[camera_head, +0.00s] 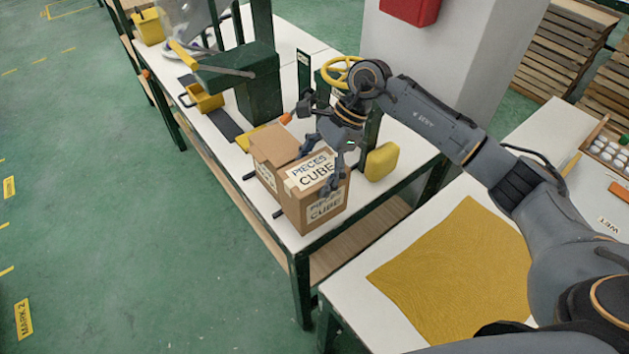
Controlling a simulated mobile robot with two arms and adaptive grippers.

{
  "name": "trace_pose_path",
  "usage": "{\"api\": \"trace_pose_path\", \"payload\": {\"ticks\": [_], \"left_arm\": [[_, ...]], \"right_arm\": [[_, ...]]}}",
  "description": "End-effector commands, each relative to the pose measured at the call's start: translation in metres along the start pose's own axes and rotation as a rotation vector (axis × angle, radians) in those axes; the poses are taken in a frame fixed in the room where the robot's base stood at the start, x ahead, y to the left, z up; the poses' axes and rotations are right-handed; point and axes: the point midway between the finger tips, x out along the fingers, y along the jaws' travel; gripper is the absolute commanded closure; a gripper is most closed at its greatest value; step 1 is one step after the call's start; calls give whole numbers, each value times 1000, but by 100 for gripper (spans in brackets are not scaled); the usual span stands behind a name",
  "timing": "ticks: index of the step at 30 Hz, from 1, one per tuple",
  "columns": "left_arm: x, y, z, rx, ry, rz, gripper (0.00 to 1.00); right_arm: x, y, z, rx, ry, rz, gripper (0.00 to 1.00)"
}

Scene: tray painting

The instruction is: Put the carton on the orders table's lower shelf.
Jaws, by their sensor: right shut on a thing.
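The brown carton (318,212), labelled "PIECES CUBE", is at the front end of a white-topped table (400,150) with green legs. A brown flap or second box part (275,145) shows at its left; I cannot tell which. My right gripper (322,168) comes from the right and is shut on the carton at its top, with one finger down over the labelled side. Whether the carton touches the tabletop is unclear. A wooden lower shelf (352,243) runs under this table, and its visible front part is bare. My left gripper is not in view.
A yellow block (382,162) stands just right of the carton. A green machine (250,80) and a yellow bin (205,98) are behind it. A second white table with a yellow cloth (460,265) is at the right. Green floor at the left is clear.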

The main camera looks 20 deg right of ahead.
Motion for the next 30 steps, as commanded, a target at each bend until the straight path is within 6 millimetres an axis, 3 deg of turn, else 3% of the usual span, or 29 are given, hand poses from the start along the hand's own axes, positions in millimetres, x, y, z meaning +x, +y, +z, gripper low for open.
{"api": "trace_pose_path", "payload": {"ticks": [8,14,15,17,22,30], "left_arm": [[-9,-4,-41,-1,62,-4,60],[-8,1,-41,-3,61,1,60],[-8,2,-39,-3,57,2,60],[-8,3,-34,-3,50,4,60],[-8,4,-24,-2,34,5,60],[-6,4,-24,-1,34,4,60]], "right_arm": [[27,0,-15,3,-3,1,77],[31,0,-18,0,-1,-2,77],[33,0,-19,1,1,0,12],[33,0,-19,1,1,0,0],[32,0,-19,1,1,0,0],[28,0,-19,1,1,-1,0]]}}
